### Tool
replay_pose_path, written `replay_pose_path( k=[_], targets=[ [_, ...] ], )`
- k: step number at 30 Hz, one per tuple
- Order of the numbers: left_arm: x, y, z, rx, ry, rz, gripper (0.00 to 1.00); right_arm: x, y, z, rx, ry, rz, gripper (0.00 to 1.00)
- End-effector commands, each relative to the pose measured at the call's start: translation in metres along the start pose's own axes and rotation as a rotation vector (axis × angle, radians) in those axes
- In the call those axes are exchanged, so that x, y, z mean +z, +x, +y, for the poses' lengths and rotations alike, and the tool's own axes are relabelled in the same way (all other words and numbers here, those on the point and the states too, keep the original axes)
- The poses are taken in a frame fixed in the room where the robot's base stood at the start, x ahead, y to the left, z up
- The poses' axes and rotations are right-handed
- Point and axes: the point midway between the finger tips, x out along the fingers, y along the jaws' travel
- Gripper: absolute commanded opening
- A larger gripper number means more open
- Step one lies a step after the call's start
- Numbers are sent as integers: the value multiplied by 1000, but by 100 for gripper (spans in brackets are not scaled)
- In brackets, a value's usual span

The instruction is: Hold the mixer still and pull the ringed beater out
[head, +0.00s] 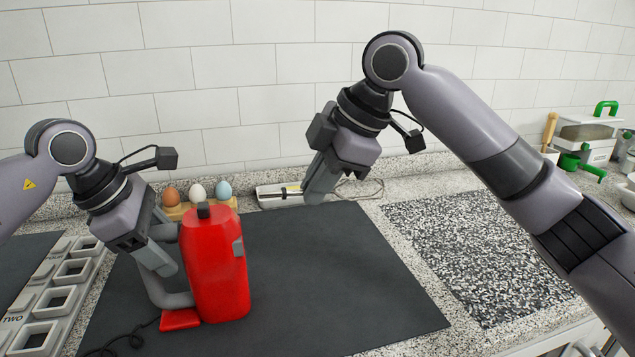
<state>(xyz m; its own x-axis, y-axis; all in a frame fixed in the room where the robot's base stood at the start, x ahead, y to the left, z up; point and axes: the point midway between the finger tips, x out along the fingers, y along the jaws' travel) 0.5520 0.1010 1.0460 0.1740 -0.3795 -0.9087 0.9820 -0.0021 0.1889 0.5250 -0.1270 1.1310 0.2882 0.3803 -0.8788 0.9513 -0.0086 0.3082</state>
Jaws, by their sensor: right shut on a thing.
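The red mixer (217,275) stands upright on the dark mat, its grey handle (172,299) towards the left. My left gripper (167,268) is at this handle; whether its fingers press on it is not clear. My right gripper (316,196) is above the mat's back edge, well to the right of the mixer and apart from it. It is shut on a thin item that seems to be a beater (357,189), with fine wire loops on the right of the fingers. Its grasped part is hidden by the fingers, and I cannot make out a ring for certain.
A rack with eggs (185,209) and a pale tray (270,203) stand behind the mat. A grey slotted tray (38,335) is at left; a cord lies near the mixer's foot. The dark mat (340,290) is clear right of the mixer, beside a speckled board (480,250).

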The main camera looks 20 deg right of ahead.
Motion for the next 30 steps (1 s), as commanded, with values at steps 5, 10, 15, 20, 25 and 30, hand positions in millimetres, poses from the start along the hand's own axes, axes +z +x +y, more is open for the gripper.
replay_pose_path(
  k=[5, 10, 15, 20, 25, 30],
  targets=[
    [0, -7, 1, 6, 0, -2, 56, 0, 0, 0, 0, 0, 0, 0],
    [0, -35, 2, 10, 0, -1, 56, 0, 0, 0, 0, 0, 0, 0],
    [0, -72, 1, 8, -1, -1, 56, 0, 0, 0, 0, 0, 0, 0],
    [0, -101, 1, 4, -1, 0, 56, 0, 0, 0, 0, 0, 0, 0],
    [0, -117, 0, 2, -1, 0, 56, 0, 0, 0, 0, 0, 0, 0],
    [0, -121, 0, 0, 0, 0, 56, 0, 0, 0, 0, 0, 0, 0]
  ],
)
